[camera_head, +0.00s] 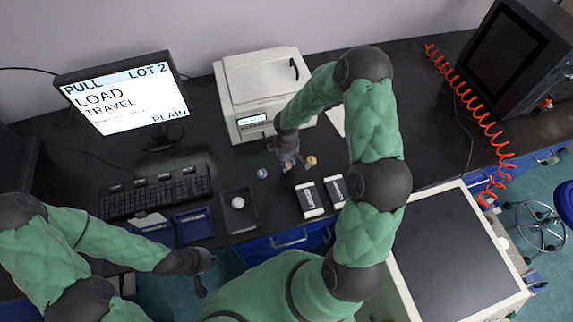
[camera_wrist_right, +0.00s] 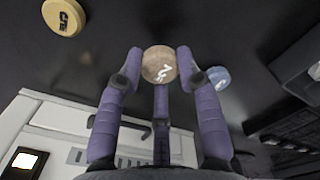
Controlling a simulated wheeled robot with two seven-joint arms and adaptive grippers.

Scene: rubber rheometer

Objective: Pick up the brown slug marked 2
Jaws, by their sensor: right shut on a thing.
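The brown slug (camera_wrist_right: 159,64), a round disc with a white 2 on its face, sits between the fingertips of my right gripper in the right wrist view. My right gripper (camera_head: 287,165) points down over the black bench in front of the white instrument and is shut on this slug. I cannot tell whether the slug touches the bench. My left gripper (camera_head: 203,272) is low in the head view, off the bench's front edge; its fingers are too small to read.
A yellow slug (camera_head: 311,161) lies right of my right gripper, and a blue slug (camera_head: 262,173) lies left. Close by are the white instrument (camera_head: 262,85), a dark tray (camera_head: 238,222), two black-and-white blocks (camera_head: 309,200), a keyboard (camera_head: 155,195) and a monitor (camera_head: 125,95).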

